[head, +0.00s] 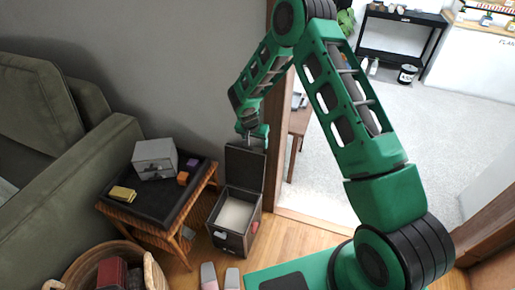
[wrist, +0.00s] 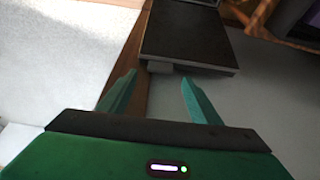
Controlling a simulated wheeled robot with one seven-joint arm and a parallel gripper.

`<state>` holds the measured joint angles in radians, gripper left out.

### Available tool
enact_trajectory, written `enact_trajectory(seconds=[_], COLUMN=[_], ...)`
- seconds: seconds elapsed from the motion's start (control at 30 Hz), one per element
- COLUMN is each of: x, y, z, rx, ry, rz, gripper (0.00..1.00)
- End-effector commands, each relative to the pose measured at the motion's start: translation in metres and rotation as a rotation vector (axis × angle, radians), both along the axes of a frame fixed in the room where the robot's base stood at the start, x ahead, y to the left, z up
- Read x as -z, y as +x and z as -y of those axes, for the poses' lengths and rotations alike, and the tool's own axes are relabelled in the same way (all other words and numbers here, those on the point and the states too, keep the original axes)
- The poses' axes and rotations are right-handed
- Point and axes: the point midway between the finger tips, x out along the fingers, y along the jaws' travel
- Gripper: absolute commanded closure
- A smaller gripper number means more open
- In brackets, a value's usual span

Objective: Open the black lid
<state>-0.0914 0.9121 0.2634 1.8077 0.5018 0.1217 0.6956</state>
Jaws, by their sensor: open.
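The black lid (head: 245,168) stands upright at the back of a dark box (head: 223,236), and the box's pale inside shows from above. In the wrist view the lid (wrist: 190,38) is a dark panel with a light edge and a small grey tab, just beyond my fingertips. My gripper (head: 247,136) is at the lid's top edge in the head view. In the wrist view my gripper (wrist: 157,86) has its two green fingers apart with nothing held between them. I cannot tell whether a finger touches the lid.
A wicker side table (head: 143,212) with a black tray, a grey box (head: 155,158) and small blocks stands left of the box. A green sofa (head: 50,190) and a basket (head: 150,272) are further left. A doorway with pale floor (head: 310,170) opens to the right.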

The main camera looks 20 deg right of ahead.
Motion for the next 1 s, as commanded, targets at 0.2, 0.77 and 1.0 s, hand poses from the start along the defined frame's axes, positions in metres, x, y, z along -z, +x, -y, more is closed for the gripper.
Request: enact_trajectory(seconds=[0.2,0.77,1.0], x=[0.033,0.049,0.049], y=[0.011,0.017,0.017], z=[0.007,0.012,0.011], rx=[-0.001,-0.002,-0.002], ry=[0.000,-0.001,-0.001], rz=[-0.002,0.000,0.000], gripper=[0.42,0.47,1.00])
